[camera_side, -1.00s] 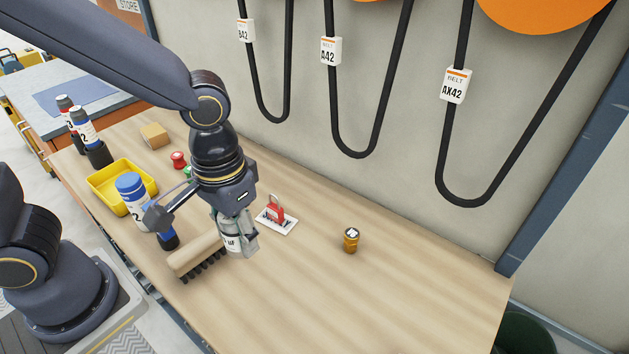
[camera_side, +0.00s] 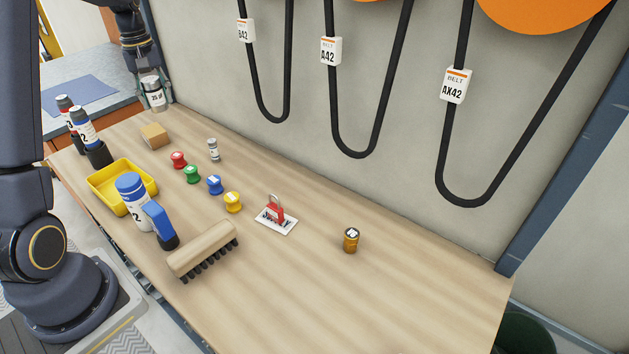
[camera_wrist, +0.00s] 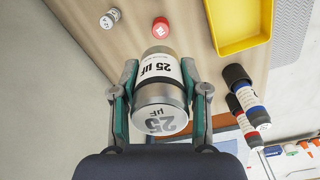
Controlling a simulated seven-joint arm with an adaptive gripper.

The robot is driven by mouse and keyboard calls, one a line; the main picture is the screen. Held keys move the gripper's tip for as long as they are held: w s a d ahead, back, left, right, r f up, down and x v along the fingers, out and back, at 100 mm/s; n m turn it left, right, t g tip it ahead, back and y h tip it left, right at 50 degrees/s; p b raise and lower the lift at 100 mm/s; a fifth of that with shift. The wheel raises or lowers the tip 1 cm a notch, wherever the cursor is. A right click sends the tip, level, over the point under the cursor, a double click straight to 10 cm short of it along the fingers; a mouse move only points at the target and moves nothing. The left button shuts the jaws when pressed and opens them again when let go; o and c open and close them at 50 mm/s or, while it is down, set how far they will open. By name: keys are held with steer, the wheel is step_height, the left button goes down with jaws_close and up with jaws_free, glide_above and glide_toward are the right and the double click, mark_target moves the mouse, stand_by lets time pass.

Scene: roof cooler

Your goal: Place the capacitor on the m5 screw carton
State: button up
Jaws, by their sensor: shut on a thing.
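The capacitor (camera_side: 154,99) is a silver can with a white band. The wrist view shows its "25 µF" label on the can (camera_wrist: 160,92). My gripper (camera_side: 151,82) is shut on it, with one finger on each side in the wrist view (camera_wrist: 158,74). It is held in the air over the far left end of the bench. A small brown carton (camera_side: 154,136), seemingly the m5 screw carton, sits on the bench just below it in the side view, apart from it. Its print is unreadable, and I cannot make it out in the wrist view.
Red (camera_side: 178,160), green, blue and yellow spools stand in a row on the bench. A small silver cylinder (camera_side: 213,150), yellow tray (camera_side: 122,184), blue-capped bottle (camera_side: 131,187) and dark markers (camera_side: 88,138) are nearby. A brush (camera_side: 203,250) lies in front.

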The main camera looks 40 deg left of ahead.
steer(key=s+a+f+n, duration=0.2)
steer(key=s+a, duration=0.4)
steer(key=a, duration=0.1)
glide_above(158, 133)
steer(key=f, duration=0.8)
steer(key=shift+s+d+f, duration=0.15)
steer(key=shift+s+f, duration=0.25)
steer(key=shift+w+a+f, duration=0.3)
steer(key=shift+w+f, duration=0.05)
steer(key=shift+f, duration=1.65)
steer(key=shift+f, duration=0.1)
steer(key=o, duration=1.2)
